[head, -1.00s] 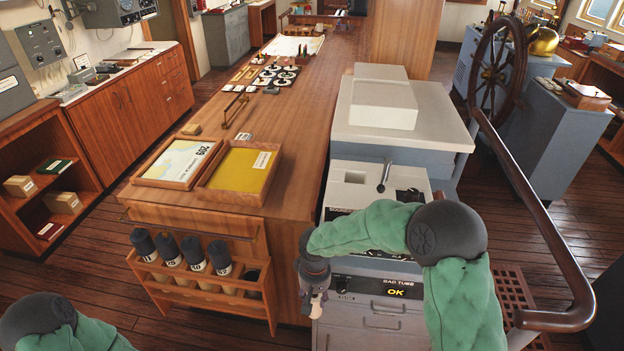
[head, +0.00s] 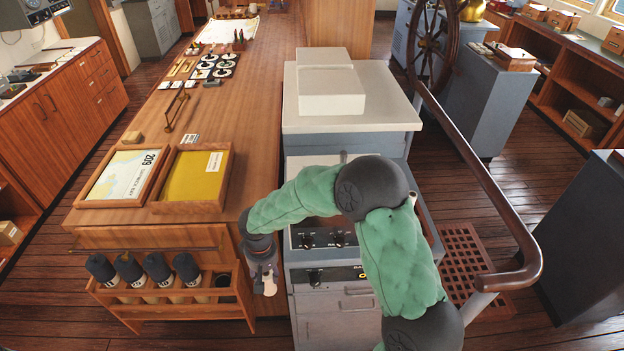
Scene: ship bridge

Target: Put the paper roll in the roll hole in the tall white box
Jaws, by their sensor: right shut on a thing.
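My right gripper (head: 265,282) hangs in front of the gap between the wooden counter and the grey cabinet, just right of the tube rack. It is shut on a small pale thing, mostly hidden by the fingers; it looks like the paper roll, but its shape is not clear. A pale box (head: 326,90) stands on the white-topped cabinet (head: 345,122) behind my right arm. I cannot tell whether this is the tall white box, and no roll hole shows clearly. My right arm covers much of the lower console (head: 318,232). My left gripper is not in view.
A wooden rack (head: 190,312) holds several black-capped tubes, with an empty slot at its right end. Two framed trays (head: 193,207) lie on the counter (head: 240,130). A brown handrail (head: 485,170) runs along the right. Wooden floor (head: 540,190) is clear beyond it.

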